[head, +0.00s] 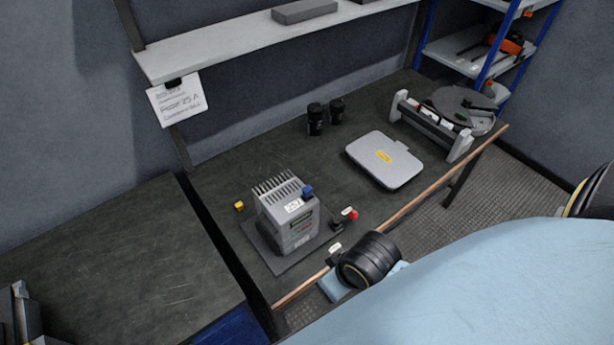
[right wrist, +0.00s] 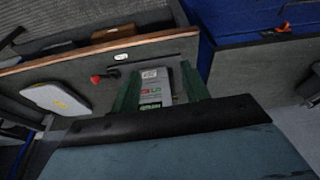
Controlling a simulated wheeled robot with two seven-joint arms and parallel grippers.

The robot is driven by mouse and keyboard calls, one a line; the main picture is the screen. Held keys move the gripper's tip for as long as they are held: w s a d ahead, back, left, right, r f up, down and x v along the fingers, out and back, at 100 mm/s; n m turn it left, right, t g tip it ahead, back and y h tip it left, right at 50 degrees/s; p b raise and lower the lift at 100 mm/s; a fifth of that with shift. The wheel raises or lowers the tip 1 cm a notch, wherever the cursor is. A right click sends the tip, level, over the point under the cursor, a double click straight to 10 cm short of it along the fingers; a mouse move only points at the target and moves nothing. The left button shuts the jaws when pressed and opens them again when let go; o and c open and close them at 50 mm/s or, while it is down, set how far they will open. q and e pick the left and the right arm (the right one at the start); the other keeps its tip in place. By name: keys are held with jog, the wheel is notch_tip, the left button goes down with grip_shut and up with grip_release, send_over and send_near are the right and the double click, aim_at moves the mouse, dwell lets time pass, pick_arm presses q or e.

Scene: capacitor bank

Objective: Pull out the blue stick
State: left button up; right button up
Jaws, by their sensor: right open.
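The grey finned capacitor unit (head: 290,218) stands upright on a dark base plate on the bench. A short blue piece (head: 308,191), the only blue stick-like part I can make out, sits at its top right edge. In the right wrist view the labelled face of the unit (right wrist: 155,88) shows between my fingers, and the blue piece cannot be made out. My right gripper (right wrist: 161,72) is open, its two green fingers apart on either side of the unit in the picture. Whether they touch it I cannot tell. My left gripper is not in view.
A red knob (head: 350,213) stands right of the unit and a yellow block (head: 239,205) to its left. Black cylinders (head: 316,119), a grey case (head: 384,159) and a round grey disc (head: 464,105) lie farther back. A wooden edge (head: 440,198) borders the bench.

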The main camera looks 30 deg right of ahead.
notch_tip(320, 180, up, 7)
jog(key=w+a+m+p, duration=0.1)
jog(key=w+a+p, duration=0.1)
jog(key=w+a, duration=0.1)
jog(key=w+a+f+m+g+y, duration=0.1)
jog(key=w+a+f+m+y, duration=0.15)
jog(key=w+m, duration=0.35)
jog(key=w+d+r+m+h, duration=0.1)
jog(key=w+d+m, duration=0.3)
jog(key=w, duration=0.1)
jog(key=w+d+r+m+g+h, duration=0.1)
jog(key=w+d+m, duration=0.3)
jog(key=w+d, duration=0.1)
jog(key=w+d+r+m+g+h, duration=0.1)
jog(key=w+d+m, duration=0.2)
jog(key=w+d, duration=0.1)
jog(key=shift+w+d+r+m, duration=0.35)
jog(key=shift+w+m, duration=0.05)
jog(key=shift+w, duration=0.05)
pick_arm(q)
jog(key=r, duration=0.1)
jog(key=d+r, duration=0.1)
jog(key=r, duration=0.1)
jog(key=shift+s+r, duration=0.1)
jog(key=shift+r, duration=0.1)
